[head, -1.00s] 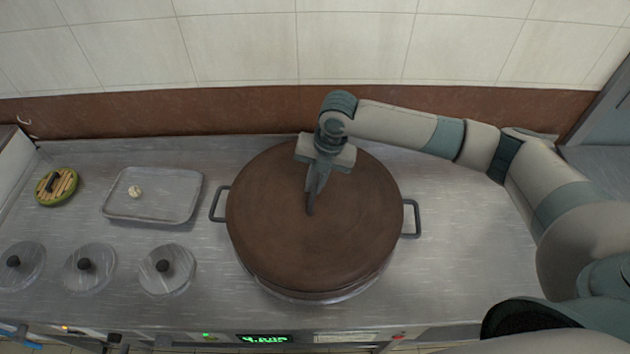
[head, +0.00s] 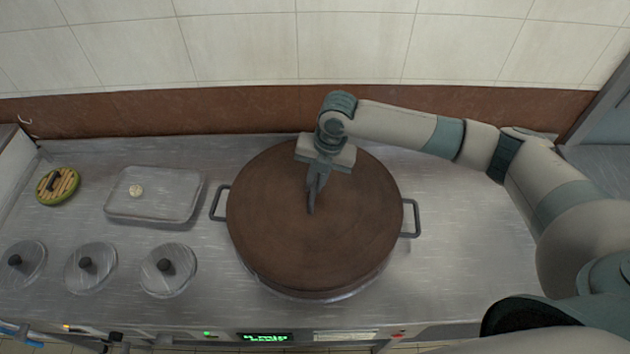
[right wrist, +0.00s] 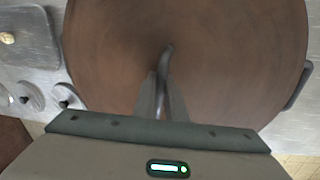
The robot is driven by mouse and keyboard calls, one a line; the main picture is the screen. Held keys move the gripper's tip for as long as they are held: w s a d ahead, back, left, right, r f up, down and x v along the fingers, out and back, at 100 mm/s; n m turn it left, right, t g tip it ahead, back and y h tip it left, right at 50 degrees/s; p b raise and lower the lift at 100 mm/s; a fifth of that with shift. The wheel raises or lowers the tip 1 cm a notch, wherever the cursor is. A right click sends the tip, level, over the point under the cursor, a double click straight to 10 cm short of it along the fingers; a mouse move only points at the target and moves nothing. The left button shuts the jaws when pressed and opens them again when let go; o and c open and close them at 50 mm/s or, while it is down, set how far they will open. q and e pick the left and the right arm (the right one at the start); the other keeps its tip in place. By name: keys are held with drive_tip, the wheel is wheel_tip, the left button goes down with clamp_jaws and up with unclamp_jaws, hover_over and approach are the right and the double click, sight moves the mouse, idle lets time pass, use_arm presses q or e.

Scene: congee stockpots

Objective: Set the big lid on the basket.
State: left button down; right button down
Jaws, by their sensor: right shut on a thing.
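The big lid (head: 270,240) is a wide round brown disc in the middle of the counter. It lies over a large round metal vessel whose side handles (head: 411,218) stick out left and right. The basket cannot be made out under the lid. My right gripper (head: 312,208) is shut on the lid's handle at its centre. The right wrist view shows the fingers around the dark curved handle (right wrist: 167,60) and the brown lid (right wrist: 235,60) filling most of the picture. My left gripper is not in view.
A metal tray (head: 118,207) with a small pale lump (head: 136,190) lies to the left. A green-rimmed slatted round thing (head: 70,190) is at the far left. The counter's right side is clear.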

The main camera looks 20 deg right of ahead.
sight(323, 193)
drive_tip(key=shift+r, duration=0.1)
drive_tip(key=shift+f, duration=0.6)
idle(0.7)
drive_tip(key=c, duration=2.1)
unclamp_jaws()
drive_tip(key=shift+s+f, duration=0.1)
drive_tip(key=shift+s+d+r+p, duration=0.15)
drive_tip(key=shift+d+r+p, duration=0.15)
drive_tip(key=shift+r+p, duration=1.45)
drive_tip(key=shift+s+d+r+p, duration=0.15)
drive_tip(key=shift+d+r+p, duration=0.2)
drive_tip(key=shift+r+p, duration=1.4)
drive_tip(key=shift+s+d+r+p, duration=0.15)
drive_tip(key=shift+d+r+p, duration=0.15)
drive_tip(key=shift+r+p, duration=1.45)
drive_tip(key=shift+r+b, duration=0.15)
drive_tip(key=shift+b, duration=0.2)
